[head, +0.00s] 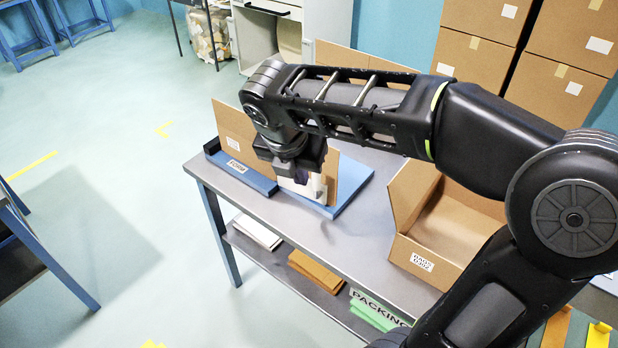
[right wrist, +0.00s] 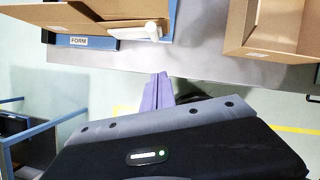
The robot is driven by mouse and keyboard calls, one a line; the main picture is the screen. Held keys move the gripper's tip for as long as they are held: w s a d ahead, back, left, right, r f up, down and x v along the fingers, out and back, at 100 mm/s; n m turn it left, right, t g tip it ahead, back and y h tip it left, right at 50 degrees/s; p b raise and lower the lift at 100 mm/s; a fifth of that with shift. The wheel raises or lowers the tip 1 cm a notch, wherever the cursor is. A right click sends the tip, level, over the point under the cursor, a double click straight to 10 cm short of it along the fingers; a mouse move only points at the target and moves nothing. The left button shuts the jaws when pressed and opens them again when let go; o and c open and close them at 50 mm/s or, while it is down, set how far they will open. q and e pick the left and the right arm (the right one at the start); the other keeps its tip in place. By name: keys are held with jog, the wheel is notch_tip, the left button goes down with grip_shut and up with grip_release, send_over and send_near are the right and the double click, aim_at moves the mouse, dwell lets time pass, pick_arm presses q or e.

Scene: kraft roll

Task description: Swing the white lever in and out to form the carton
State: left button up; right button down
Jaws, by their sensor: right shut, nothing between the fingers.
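The white lever (head: 318,187) stands at the front of the blue forming fixture (head: 245,176), partly hidden behind my right gripper in the head view. In the right wrist view the lever (right wrist: 140,31) lies along the carton's edge, above my fingertips in the picture and apart from them. The brown carton (head: 233,128) stands open in the fixture, its middle hidden by my arm; it also shows in the right wrist view (right wrist: 50,14). My right gripper (right wrist: 157,92) is shut and empty, its purple fingers together, off the table's front edge. My left gripper is not in view.
The grey table (head: 375,225) has free room between the fixture and an open cardboard bin (head: 450,225) on the right. A lower shelf holds flat stacks (head: 316,270). Stacked boxes (head: 475,55) stand behind the table. The floor at the left is open.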

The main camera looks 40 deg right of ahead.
send_near(317, 188)
notch_tip(317, 188, down, 4)
jog(key=s+a, duration=0.2)
jog(key=a, duration=0.1)
jog(key=shift+w+d+f+p, duration=0.15)
jog(key=shift+w+d+p, duration=0.15)
jog(key=shift+w+d, duration=0.55)
jog(key=shift+w+d+f+p, duration=0.25)
jog(key=shift+w+d, duration=0.4)
jog(key=shift+d, duration=0.45)
jog(key=shift+r, duration=0.1)
jog(key=shift+d+r, duration=0.1)
jog(key=shift+d, duration=0.2)
jog(key=d, duration=0.1)
jog(key=d+p, duration=0.2)
jog(key=d, duration=0.1)
jog(key=shift+w+d, duration=0.15)
jog(key=shift+w, duration=0.15)
jog(key=shift+p, duration=0.3)
